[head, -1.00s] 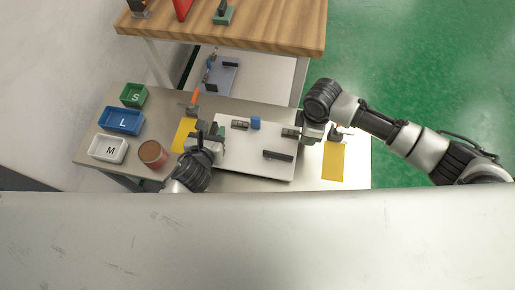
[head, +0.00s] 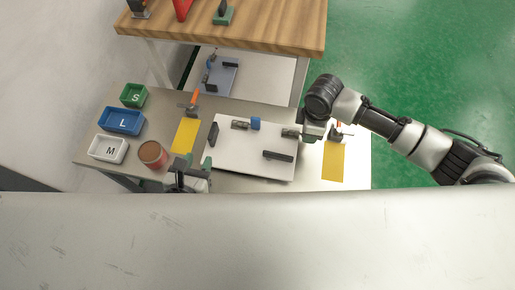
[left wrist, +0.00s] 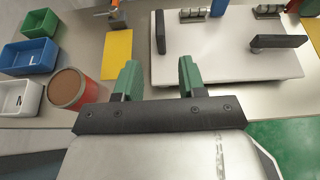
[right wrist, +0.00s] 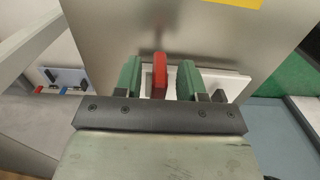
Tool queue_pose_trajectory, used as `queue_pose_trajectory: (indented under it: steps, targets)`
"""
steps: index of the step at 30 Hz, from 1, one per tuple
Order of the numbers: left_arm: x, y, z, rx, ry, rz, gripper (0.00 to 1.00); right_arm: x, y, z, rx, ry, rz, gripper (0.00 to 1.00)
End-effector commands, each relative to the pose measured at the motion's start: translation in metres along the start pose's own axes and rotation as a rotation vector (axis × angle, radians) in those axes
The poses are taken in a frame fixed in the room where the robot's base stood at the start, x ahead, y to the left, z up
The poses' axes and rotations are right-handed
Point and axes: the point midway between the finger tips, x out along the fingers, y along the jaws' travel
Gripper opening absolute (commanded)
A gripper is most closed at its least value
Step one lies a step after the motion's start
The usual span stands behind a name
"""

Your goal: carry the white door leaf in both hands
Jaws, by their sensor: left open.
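The white door leaf (head: 238,158) lies flat on the grey table, with black handle pieces, small grey hinges and a blue block on it. It also fills the upper right of the left wrist view (left wrist: 215,65). My left gripper (head: 192,163) is open and empty near the leaf's near left corner; its fingers (left wrist: 160,75) stand apart. My right gripper (head: 315,133) is at the leaf's right edge; contact is hard to tell. In the right wrist view its fingers (right wrist: 158,75) are apart, with a red upright piece (right wrist: 160,76) seen between them, not clearly gripped.
Green (head: 134,95), blue (head: 121,121) and white (head: 108,149) bins and a red-brown can (head: 153,154) stand at left. Yellow mats (head: 185,136) flank the leaf, with orange-handled clamps by them. A wooden bench (head: 240,30) stands behind. Green floor is clear at right.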

Motion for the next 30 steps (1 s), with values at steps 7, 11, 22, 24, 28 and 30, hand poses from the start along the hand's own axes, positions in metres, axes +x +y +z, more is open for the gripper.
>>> queue_pose_trajectory:
  steps: [7, 11, 22, 24, 28, 30]
  targets:
    - [0.000, 0.000, 0.000, 0.001, 0.000, 0.000, 0.40, -0.054, 0.001, 0.000, -0.002, 0.002, 0.007, 0.40]
    - [0.000, 0.000, 0.000, 0.001, 0.000, 0.000, 0.40, -0.079, 0.001, 0.000, -0.002, 0.001, 0.006, 0.40]
    - [0.001, 0.000, 0.000, 0.001, 0.000, 0.000, 0.40, -0.107, 0.000, 0.000, -0.001, 0.000, 0.002, 0.40]
    - [0.001, 0.000, 0.000, 0.001, 0.000, 0.000, 0.40, -0.107, 0.000, 0.000, -0.001, 0.000, 0.002, 0.40]
    - [0.001, 0.000, 0.000, 0.001, 0.000, 0.000, 0.40, -0.107, 0.000, 0.000, -0.001, 0.000, 0.002, 0.40]
    - [0.001, 0.000, 0.000, 0.001, 0.000, 0.000, 0.40, -0.107, 0.000, 0.000, -0.001, 0.000, 0.002, 0.40]
